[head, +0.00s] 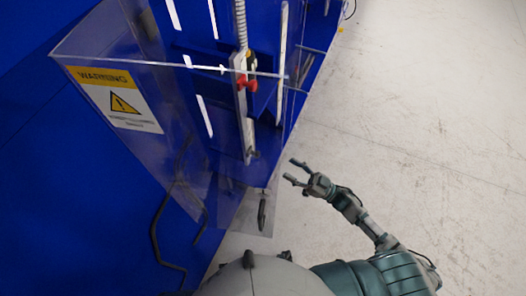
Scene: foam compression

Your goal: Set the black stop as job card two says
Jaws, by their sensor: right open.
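A metal rail (243,122) runs down the blue machine behind clear panels. A small dark piece (253,154) sits at its lower end; it may be the black stop, but it is too small to be sure. A red part (246,85) with a yellowish piece beside it sits higher on the rail. My right gripper (290,171) is open and empty, outside the clear guard and to the right of the rail's lower end. My left gripper is not in view. No job card can be made out.
The clear guard (185,85) carries a yellow and white warning sign (117,100). A dark elongated handle or slot (262,212) shows on the lower clear panel. A bent dark rod (156,228) is at lower left. The pale floor (420,110) at right is clear.

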